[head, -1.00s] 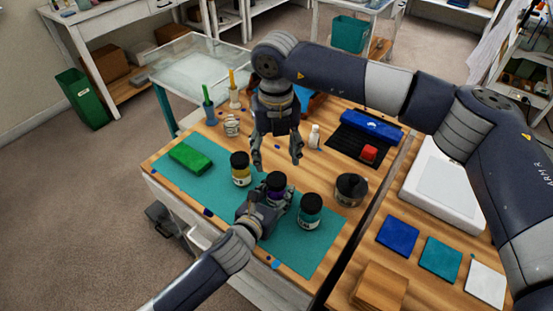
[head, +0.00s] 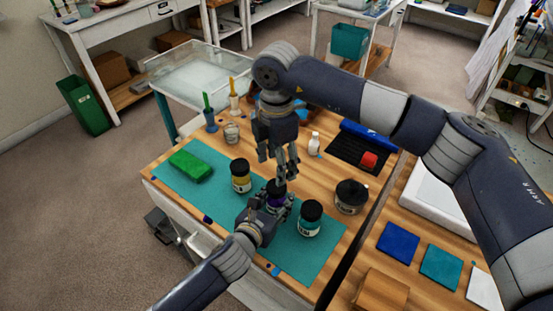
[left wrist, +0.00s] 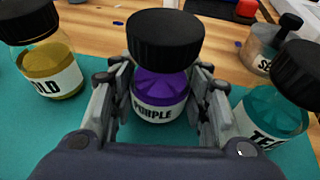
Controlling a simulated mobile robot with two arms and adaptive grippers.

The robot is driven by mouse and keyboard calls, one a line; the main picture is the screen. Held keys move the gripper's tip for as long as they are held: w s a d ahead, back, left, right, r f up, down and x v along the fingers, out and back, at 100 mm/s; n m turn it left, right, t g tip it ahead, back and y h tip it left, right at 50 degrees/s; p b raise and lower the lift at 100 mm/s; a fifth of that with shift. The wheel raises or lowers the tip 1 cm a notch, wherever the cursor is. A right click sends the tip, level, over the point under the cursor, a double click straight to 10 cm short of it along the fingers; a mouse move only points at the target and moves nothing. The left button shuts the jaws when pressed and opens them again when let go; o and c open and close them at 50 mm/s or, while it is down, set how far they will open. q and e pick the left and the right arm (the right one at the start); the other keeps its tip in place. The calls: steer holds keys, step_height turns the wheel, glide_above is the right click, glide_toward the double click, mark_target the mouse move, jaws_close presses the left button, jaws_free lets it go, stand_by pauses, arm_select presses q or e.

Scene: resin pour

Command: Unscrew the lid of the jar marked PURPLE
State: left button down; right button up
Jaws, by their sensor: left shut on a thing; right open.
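The PURPLE jar (left wrist: 158,98) stands upright on the teal mat (head: 300,252), with its black lid (left wrist: 165,36) on. In the head view the jar (head: 275,201) is partly hidden by my grippers. My left gripper (left wrist: 160,108) is shut around the jar's body below the lid; it also shows in the head view (head: 271,208). My right gripper (head: 279,170) is open, pointing down just above and behind the lid. I cannot tell whether it touches the lid.
The GOLD jar (head: 240,177) stands to the left and the teal jar (head: 309,220) to the right, both close by. A dark-lidded pot (head: 350,197) stands farther right. A green block (head: 191,166) lies on the mat's left end. A white bottle (head: 314,144) stands behind.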

mark_target(277, 188)
arm_select(q)
steer(key=shift+f, duration=0.1)
arm_select(e)
step_height(277, 188, down, 8)
steer(key=shift+r, duration=0.2)
steer(key=c, duration=1.1)
